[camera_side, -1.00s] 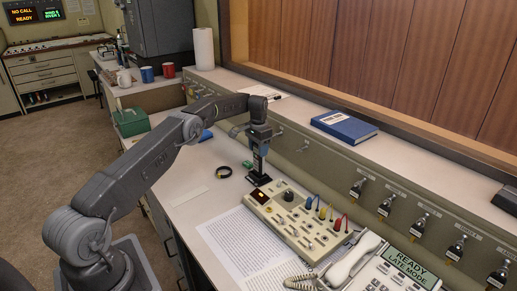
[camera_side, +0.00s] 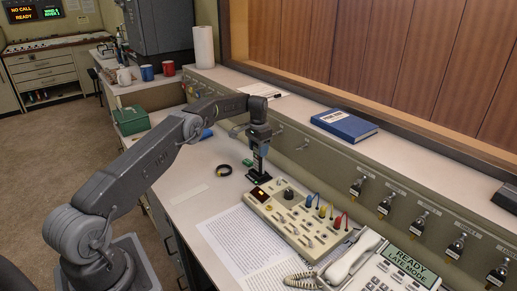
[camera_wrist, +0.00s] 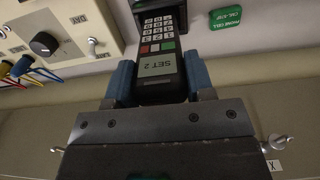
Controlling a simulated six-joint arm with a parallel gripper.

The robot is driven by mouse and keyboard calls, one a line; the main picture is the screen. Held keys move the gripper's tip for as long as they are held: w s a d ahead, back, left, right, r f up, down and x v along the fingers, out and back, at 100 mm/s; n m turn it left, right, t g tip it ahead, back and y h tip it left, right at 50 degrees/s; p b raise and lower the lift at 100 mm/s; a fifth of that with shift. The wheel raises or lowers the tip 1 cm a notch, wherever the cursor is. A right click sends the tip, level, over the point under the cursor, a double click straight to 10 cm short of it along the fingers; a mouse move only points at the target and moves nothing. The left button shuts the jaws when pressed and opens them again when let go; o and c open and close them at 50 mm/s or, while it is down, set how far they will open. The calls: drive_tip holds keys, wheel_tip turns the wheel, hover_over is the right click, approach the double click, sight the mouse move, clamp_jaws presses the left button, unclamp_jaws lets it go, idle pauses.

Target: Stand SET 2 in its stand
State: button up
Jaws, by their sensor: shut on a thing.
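SET 2, a dark handset (camera_wrist: 158,62) with a keypad and a small screen reading SET 2, is between the blue-sided fingers of my gripper (camera_wrist: 160,82) in the wrist view. My gripper is shut on it. In the side view my gripper (camera_side: 258,145) points down over the white worktop, with the handset upright below it. A black base, the stand (camera_side: 260,178), is directly under the handset, beside the cream control panel. I cannot tell whether the handset's lower end rests in it.
The cream panel (camera_side: 298,221) with knob and coloured plugs is close to the stand. A black ring (camera_side: 225,170) and a green tag (camera_wrist: 225,17) lie nearby. A telephone (camera_side: 350,258), printed sheet (camera_side: 240,240) and blue book (camera_side: 343,125) are further off. Worktop left of the ring is mostly clear.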

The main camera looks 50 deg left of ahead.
drive_tip(key=shift+f, duration=0.3)
idle(0.4)
drive_tip(key=o, duration=1.6)
drive_tip(key=shift+r, duration=0.1)
drive_tip(key=shift+r, duration=0.1)
drive_tip(key=shift+r, duration=3.4)
